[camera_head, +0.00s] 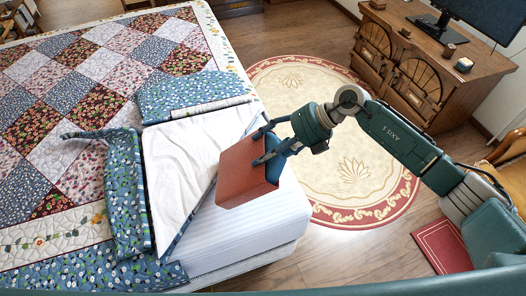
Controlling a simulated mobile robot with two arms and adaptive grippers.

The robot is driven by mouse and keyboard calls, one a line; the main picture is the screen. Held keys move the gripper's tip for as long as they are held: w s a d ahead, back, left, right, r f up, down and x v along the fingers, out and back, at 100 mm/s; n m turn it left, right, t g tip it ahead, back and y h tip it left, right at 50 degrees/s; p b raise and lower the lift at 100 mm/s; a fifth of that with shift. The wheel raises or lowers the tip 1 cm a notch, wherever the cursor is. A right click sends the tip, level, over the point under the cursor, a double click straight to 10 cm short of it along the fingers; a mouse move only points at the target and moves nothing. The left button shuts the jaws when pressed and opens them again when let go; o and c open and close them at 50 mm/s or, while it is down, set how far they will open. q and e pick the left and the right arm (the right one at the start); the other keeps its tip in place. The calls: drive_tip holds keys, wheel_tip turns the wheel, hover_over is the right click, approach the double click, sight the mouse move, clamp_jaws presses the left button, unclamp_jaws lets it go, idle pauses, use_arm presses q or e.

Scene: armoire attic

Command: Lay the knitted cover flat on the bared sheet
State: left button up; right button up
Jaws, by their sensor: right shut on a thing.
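The knitted cover (243,176) appears as a boxy, rust-red bundle with a fine texture, not spread out. My right gripper (266,146) is shut on its upper right side and holds it over the near right corner of the bed. Whether its underside touches the bed, I cannot tell. The bared white sheet (182,160) shows where the bedding is folded back, left of the cover, and is partly hidden by it. My left gripper is not in view.
A patchwork quilt (95,75) covers the far and left bed. Turned-back blue floral folds (125,190) border the sheet. The striped mattress (240,225) shows at the near right. A round rug (340,190) lies beside the bed; a wooden desk (425,60) stands at right.

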drive_tip(key=shift+d+f+y+b, duration=0.3)
drive_tip(key=shift+f+b, duration=0.2)
drive_tip(key=shift+b, duration=0.4)
drive_tip(key=shift+d+f+y+b, duration=0.25)
drive_tip(key=shift+f+b, duration=0.2)
drive_tip(key=shift+b, duration=0.4)
drive_tip(key=o, duration=1.8)
drive_tip(key=shift+o, duration=0.5)
drive_tip(key=shift+s+d+f, duration=0.1)
drive_tip(key=shift+d+f, duration=0.05)
drive_tip(key=shift+f, duration=0.15)
drive_tip(key=v, duration=1.2)
drive_tip(key=shift+r, duration=0.25)
